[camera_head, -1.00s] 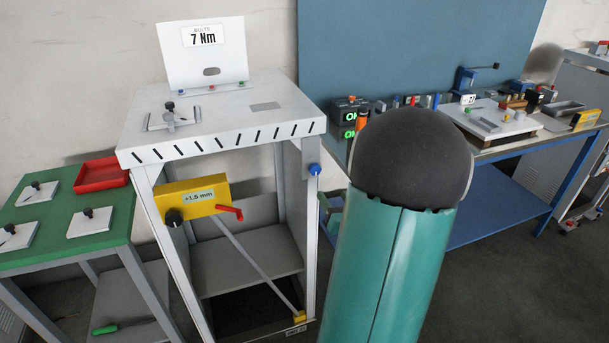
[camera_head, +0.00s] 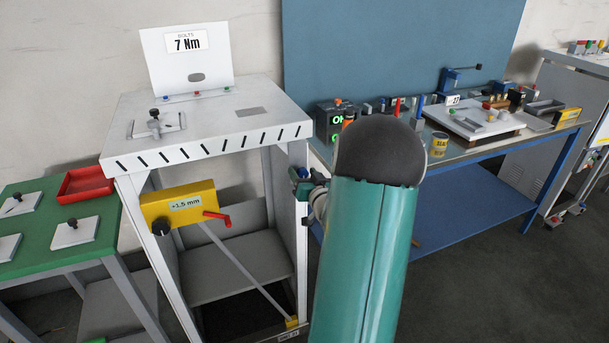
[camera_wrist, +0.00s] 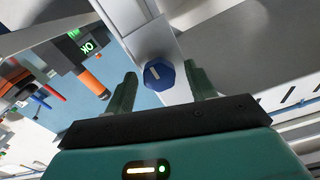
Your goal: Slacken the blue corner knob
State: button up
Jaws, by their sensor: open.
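The blue corner knob (camera_wrist: 158,75) shows in the wrist view on the frame's metal post, faceted with a pale line across its face. My gripper (camera_wrist: 161,88) is open, with one green finger on each side of the knob. Gaps show between the knob and both fingers, so they look apart from it. In the head view the gripper end (camera_head: 308,190) is at the right front post of the dispenser frame (camera_head: 205,125), and my arm and gripper hide the knob there.
A yellow box (camera_head: 178,203) marked +1.5 mm with a red lever hangs under the frame top. A green table (camera_head: 55,245) with a red tray (camera_head: 88,184) stands at left. A blue workbench (camera_head: 460,195) with several tools stands behind my arm at right.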

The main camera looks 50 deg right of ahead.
jog(key=c, duration=1)
jog(key=shift+o, duration=0.2)
